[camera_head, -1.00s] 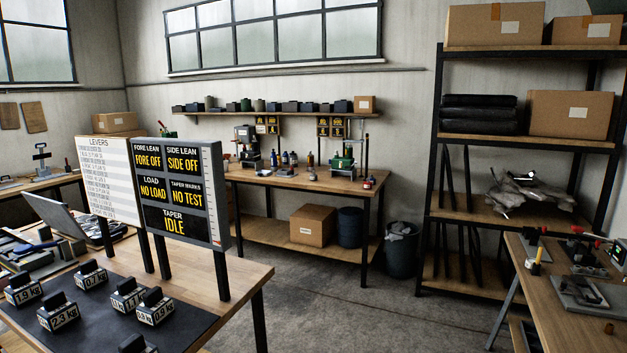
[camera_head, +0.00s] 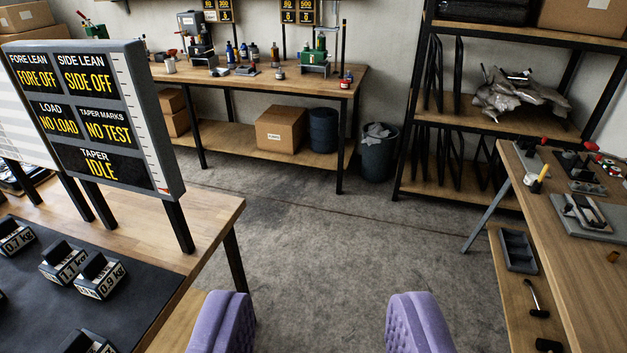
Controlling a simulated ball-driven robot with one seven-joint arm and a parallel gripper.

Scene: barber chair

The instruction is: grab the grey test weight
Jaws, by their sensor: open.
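Several block-shaped test weights stand on a dark mat (camera_head: 150,288) on the wooden table at the left. They have dark grey tops and pale labels. One reads 0.7 kg (camera_head: 15,238), one 1.1 kg (camera_head: 62,264) and one 0.9 kg (camera_head: 100,278). Another weight (camera_head: 85,343) is cut off by the bottom edge. I cannot tell which one is the grey test weight. My gripper (camera_head: 320,318) shows as two purple padded fingers at the bottom, wide apart and empty. It is over the floor, to the right of the weights in the picture.
A status board (camera_head: 95,115) on black legs stands behind the weights and reads NO LOAD. A workbench (camera_head: 290,84) is at the back, with a bin (camera_head: 377,155) beside it. Shelving (camera_head: 500,125) and another bench (camera_head: 560,225) stand at right. The middle floor (camera_head: 330,235) is clear.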

